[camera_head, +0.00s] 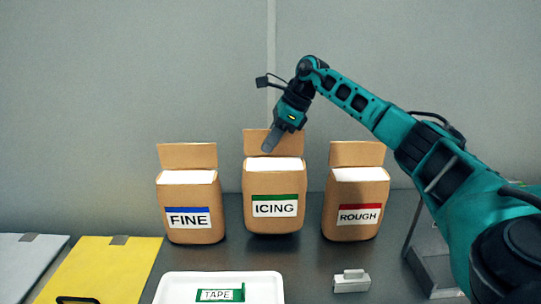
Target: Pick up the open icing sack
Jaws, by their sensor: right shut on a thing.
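The icing sack (274,188) is a brown paper sack with a raised back flap, white powder at its open top and a green-banded ICING label. It stands upright between the other two sacks. My right gripper (270,147) comes down from above and is shut on the icing sack at its raised top flap. The sack sits a little higher in the picture than its neighbours, with a dark shadow under its base, so it seems just off the table. My left gripper is not in view.
The FINE sack (189,204) stands close on the left and the ROUGH sack (356,204) close on the right. In front are a white tray (178,289) with a green TAPE box (219,295) and a small grey block (351,283). A yellow folder (112,268) lies left.

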